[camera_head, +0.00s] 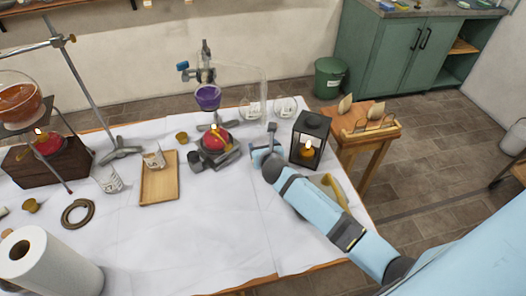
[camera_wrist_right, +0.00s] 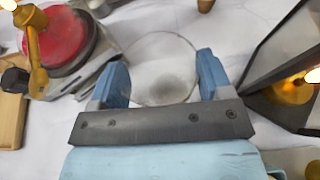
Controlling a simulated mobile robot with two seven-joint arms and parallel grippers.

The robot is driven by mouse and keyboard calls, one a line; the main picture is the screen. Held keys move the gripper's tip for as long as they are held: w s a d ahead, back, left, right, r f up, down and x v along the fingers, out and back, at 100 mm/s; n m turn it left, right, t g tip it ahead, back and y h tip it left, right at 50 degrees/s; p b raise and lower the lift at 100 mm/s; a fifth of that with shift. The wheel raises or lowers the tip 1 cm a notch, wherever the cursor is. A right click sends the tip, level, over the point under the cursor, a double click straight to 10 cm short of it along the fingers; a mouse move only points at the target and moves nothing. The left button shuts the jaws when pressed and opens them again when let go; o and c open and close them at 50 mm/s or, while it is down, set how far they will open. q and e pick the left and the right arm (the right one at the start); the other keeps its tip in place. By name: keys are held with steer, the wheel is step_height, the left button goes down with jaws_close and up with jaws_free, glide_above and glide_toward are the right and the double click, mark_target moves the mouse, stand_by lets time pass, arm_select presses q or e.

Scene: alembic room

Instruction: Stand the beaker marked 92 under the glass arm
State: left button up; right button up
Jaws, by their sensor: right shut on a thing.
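My right gripper (camera_head: 262,151) is low over the right part of the cloth, left of the lantern. In the right wrist view its two blue fingers (camera_wrist_right: 160,82) are shut on a clear round glass vessel (camera_wrist_right: 163,62); I cannot read a mark on it. The glass arm (camera_head: 265,82) reaches right from the still with the purple vessel (camera_head: 208,97), then bends down. Below it at the back stand two clear labelled glass vessels, one left (camera_head: 251,109) and one right (camera_head: 285,106); their marks are too small to read. My left gripper is not in view.
A black lantern (camera_head: 309,139) stands close right of my gripper; it also shows in the right wrist view (camera_wrist_right: 285,75). The burner with a red body (camera_head: 215,138) is to the left. A wooden tray (camera_head: 159,184) holds a labelled cup.

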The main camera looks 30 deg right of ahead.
mark_target(263, 139)
steer(key=shift+w+d+f+b, duration=0.1)
steer(key=shift+w+d+b, duration=0.3)
steer(key=shift+w, duration=0.15)
steer(key=shift+w+d+b, duration=0.25)
steer(key=shift+w+b, duration=0.1)
steer(key=shift+w, duration=0.2)
steer(key=shift+w+d, duration=0.15)
steer(key=shift+w, duration=0.1)
steer(key=shift+w+d+p, duration=0.3)
steer(key=shift+w+d, duration=0.2)
steer(key=shift+w, duration=0.35)
steer(key=shift+w+d, duration=0.4)
steer(key=shift+w, duration=0.35)
steer(key=shift+p, duration=0.5)
steer(key=shift+f, duration=0.35)
